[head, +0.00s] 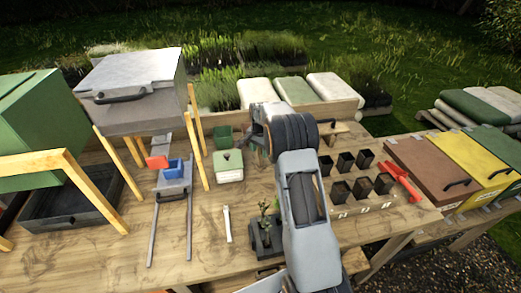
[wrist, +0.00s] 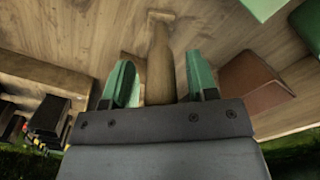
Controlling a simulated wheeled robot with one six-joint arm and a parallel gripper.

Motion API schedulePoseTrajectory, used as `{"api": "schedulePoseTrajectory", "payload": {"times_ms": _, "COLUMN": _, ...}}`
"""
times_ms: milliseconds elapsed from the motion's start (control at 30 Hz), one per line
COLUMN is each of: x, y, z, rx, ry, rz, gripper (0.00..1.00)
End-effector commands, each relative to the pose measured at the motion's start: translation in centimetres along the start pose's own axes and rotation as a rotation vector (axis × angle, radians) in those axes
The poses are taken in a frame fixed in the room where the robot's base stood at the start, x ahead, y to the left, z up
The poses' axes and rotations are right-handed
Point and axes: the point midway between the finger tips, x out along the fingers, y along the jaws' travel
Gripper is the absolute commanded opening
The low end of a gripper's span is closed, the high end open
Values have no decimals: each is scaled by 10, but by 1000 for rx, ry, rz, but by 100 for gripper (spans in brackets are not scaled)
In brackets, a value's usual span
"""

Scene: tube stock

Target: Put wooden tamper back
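The wooden tamper (wrist: 160,60) shows in the wrist view, with its long handle running between my fingers and its wider end at the top of the picture. My gripper (wrist: 160,85) has its two green fingers spread on either side of the handle. A narrow gap shows on each side, so it is open around the handle and not visibly touching it. In the head view my arm hides the gripper's fingertips and I cannot make out the tamper.
Black pots (head: 346,162) and a red tool (head: 402,181) are right of my arm. A small wooden piece (head: 335,128) stands behind them. A seedling tray (head: 262,249) and white stick (head: 227,224) are left.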

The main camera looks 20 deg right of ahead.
Motion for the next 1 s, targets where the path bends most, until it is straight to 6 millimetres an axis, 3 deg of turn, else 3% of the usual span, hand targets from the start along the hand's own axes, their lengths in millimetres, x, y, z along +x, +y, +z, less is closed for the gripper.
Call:
{"api": "schedulePoseTrajectory", "payload": {"times_ms": 367, "x": -10, "y": -1, "z": 0, "rx": 0, "ry": 2, "rz": -2, "gripper": 54}}
{"api": "schedulePoseTrajectory", "payload": {"times_ms": 800, "x": -89, "y": 0, "z": 0, "rx": 0, "ry": 3, "rz": -3, "gripper": 54}}
{"api": "schedulePoseTrajectory", "payload": {"times_ms": 1000, "x": -114, "y": 0, "z": 0, "rx": 0, "ry": 1, "rz": -2, "gripper": 54}}
